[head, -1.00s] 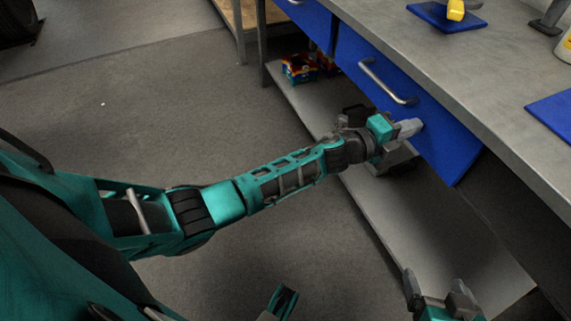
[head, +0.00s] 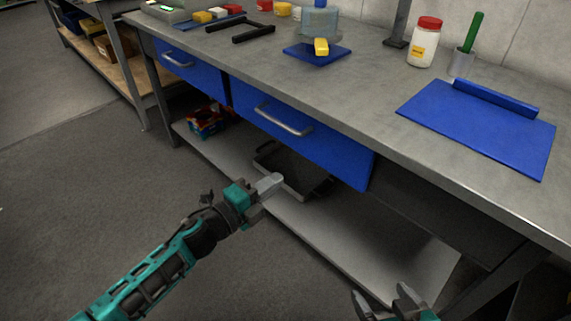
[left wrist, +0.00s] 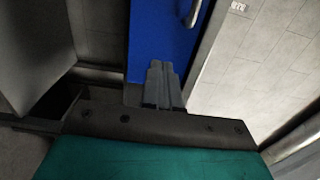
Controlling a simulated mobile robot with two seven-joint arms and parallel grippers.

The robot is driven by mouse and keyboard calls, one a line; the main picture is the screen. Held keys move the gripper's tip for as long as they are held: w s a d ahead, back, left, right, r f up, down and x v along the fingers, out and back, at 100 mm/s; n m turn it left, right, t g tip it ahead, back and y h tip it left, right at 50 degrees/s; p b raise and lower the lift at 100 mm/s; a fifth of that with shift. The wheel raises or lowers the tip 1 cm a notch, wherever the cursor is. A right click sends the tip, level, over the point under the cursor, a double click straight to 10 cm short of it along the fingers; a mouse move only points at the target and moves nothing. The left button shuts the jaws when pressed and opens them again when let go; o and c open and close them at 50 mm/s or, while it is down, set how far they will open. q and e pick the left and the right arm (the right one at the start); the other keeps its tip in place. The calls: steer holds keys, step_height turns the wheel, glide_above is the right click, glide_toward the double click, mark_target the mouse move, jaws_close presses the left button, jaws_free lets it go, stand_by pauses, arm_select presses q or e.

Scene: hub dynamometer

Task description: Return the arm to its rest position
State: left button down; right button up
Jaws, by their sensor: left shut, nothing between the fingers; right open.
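My left arm comes in from the lower left in the head view. Its gripper (head: 268,186) is shut and empty, in front of the workbench and below the blue drawer (head: 330,153) with its metal handle. In the left wrist view the closed fingers (left wrist: 162,84) point toward the blue drawer front (left wrist: 150,40), with part of a handle at the top. I cannot tell the exact gap. My right gripper (head: 383,300) is open and empty at the bottom edge of the head view, its fingers apart, in front of the lower shelf.
The workbench top (head: 370,95) holds a blue mat (head: 480,125), a white jar with a red lid (head: 426,42) and a green-handled tool in a cup (head: 468,45). A dark tray (head: 290,170) and a colourful box (head: 205,121) are on the lower shelf (head: 340,245). Open floor lies left.

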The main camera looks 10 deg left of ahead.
arm_select(q)
steer(key=s+a+f+n+g+y, duration=0.1)
steer(key=s+a+f+n+y, duration=0.25)
steer(key=s+n, duration=0.65)
steer(key=s+a+f+n+g+y, duration=0.25)
steer(key=s+f+n+y, duration=0.2)
steer(key=s+n, duration=0.55)
steer(key=a+r+n+y+p, duration=0.1)
steer(key=a+r+n+p, duration=0.2)
steer(key=r+p, duration=0.7)
steer(key=p, duration=0.4)
steer(key=shift+s+r, duration=0.3)
steer(key=shift+s, duration=0.05)
arm_select(e)
steer(key=s+d+r, duration=0.1)
steer(key=d+r, duration=0.2)
steer(key=r, duration=0.7)
steer(key=shift+s+r+h, duration=0.2)
steer(key=shift+r+h, duration=0.1)
steer(key=shift+h, duration=0.1)
